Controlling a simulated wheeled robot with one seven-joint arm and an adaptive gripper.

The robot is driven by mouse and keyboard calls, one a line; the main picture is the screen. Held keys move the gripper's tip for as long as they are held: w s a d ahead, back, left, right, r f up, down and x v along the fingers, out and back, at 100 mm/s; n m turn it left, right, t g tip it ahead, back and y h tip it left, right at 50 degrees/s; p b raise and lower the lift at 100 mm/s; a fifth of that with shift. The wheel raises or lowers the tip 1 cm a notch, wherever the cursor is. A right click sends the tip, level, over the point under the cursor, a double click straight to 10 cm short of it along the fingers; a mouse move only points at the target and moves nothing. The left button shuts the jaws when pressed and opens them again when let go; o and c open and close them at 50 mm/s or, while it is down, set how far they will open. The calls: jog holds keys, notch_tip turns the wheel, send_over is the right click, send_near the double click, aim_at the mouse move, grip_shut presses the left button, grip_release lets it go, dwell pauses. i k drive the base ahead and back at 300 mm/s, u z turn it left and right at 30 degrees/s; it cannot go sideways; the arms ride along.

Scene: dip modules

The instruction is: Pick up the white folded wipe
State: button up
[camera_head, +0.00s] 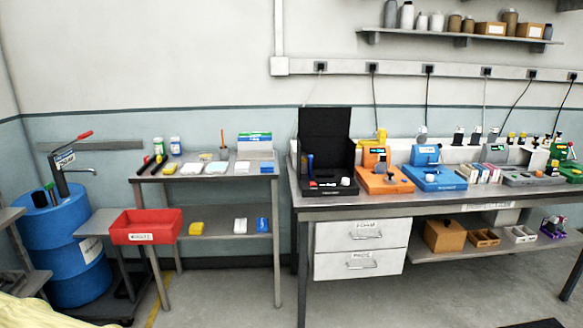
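Several small flat items lie on the top of the left metal table (146,180). Among them are a white flat piece (242,167) near the right end and a whitish piece (192,168) left of the middle. Either may be the folded wipe; they are too small to tell. A blue flat piece (217,168) lies between them. Another white block (239,225) sits on the lower shelf between a yellow one (196,228) and a blue one (262,224). My gripper is not in view.
A red bin (147,228) juts out at the table's front left, near a blue drum (65,250) with a pump. A black open case (326,150) and orange and blue devices stand on the right bench (400,200). Floor (225,290) in front of the left table is clear.

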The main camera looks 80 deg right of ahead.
aim_at(244, 166)
jog(key=z, duration=2.45)
